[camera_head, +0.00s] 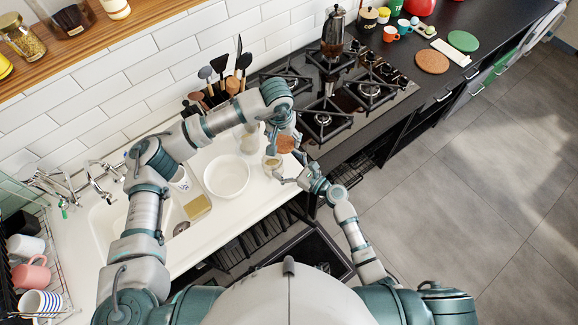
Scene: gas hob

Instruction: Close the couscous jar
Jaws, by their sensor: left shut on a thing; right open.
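My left gripper (284,136) is shut on a round brown lid, likely the jar's lid (288,144), and holds it above the counter near its front edge. A small glass jar with pale contents (271,162), apparently the couscous jar, stands just below and left of the lid in the picture. The lid and the jar look apart. My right gripper (278,175) is open, with its fingers close beside the jar; I cannot tell whether they touch it. The arms and fingers partly hide both things.
A white bowl (227,177) stands left of the jar on the white counter (222,207). The gas hob (338,110) is to the right, with a moka pot (334,30) behind. Dark utensils (219,68) stand by the wall. The sink (108,222) is at left.

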